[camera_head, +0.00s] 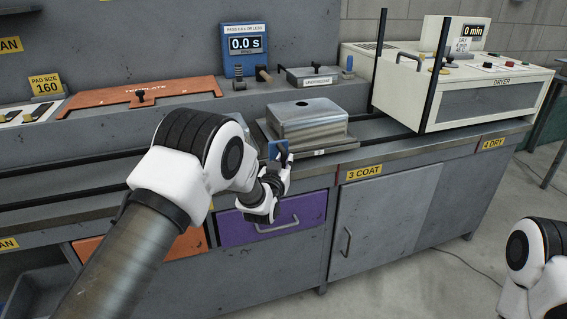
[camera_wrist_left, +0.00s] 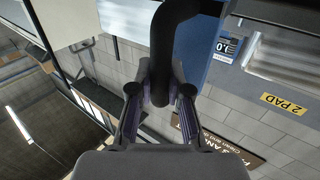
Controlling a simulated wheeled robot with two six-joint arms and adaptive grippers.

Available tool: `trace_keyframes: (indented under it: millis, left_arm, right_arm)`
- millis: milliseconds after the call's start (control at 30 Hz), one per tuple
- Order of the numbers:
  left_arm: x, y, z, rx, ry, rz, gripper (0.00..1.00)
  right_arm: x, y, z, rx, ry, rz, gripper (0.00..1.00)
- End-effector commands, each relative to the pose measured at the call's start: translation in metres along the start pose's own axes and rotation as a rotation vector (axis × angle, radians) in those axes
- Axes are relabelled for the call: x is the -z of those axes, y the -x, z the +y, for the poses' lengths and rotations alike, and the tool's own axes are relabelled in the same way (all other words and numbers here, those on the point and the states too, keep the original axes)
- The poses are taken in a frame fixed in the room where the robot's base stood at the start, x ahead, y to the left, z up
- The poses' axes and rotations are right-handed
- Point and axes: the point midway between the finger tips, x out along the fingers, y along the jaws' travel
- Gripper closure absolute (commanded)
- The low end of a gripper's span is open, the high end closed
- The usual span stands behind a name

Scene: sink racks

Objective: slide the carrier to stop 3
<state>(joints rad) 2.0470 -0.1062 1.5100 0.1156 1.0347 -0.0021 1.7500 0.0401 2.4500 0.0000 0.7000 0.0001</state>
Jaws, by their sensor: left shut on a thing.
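The carrier (camera_head: 346,147) is a flat grey plate on the bench rails, with an upturned metal sink (camera_head: 308,117) on it. Its blue block (camera_head: 277,149) and dark handle are at its front left. My left gripper (camera_head: 281,164) is at this handle, partly hidden by my own wrist. In the left wrist view the fingers (camera_wrist_left: 160,98) are shut around the black handle (camera_wrist_left: 172,30). The yellow 3 COAT label (camera_head: 364,172) is on the bench front, just right of and below the carrier's right edge. My right gripper is out of view.
A cream dryer (camera_head: 480,85) with black posts stands right of the carrier, near the 4 DRY label (camera_head: 493,143). Behind are a blue timer box (camera_head: 245,45) reading 0.0 s and a grey lidded tray (camera_head: 318,77). An orange template (camera_head: 140,97) lies left.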

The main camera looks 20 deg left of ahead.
Motion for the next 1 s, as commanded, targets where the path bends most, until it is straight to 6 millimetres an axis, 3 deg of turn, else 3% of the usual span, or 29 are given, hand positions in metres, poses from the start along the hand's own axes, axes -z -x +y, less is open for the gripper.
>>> trace_keyframes:
  millis: [300,333,400,767,867,1000]
  left_arm:
    - [0.0,0.0,0.0,0.0,0.001,-0.001,1.0]
    - [0.0,0.0,0.0,0.0,0.001,-0.001,0.76]
    - [0.0,0.0,0.0,0.0,0.001,-0.001,0.57]
    - [0.0,0.004,0.0,0.0,0.001,-0.001,0.57]
    - [-0.001,0.018,0.0,0.0,0.001,-0.003,0.57]
    - [-0.001,0.053,0.0,0.0,-0.001,-0.004,0.57]
  right_arm:
    - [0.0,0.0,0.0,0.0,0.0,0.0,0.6]
    - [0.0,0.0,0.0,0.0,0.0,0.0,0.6]
    - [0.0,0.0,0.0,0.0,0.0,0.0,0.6]
    - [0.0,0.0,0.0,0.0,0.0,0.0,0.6]
    - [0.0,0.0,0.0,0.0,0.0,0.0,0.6]
    - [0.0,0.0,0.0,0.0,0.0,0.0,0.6]
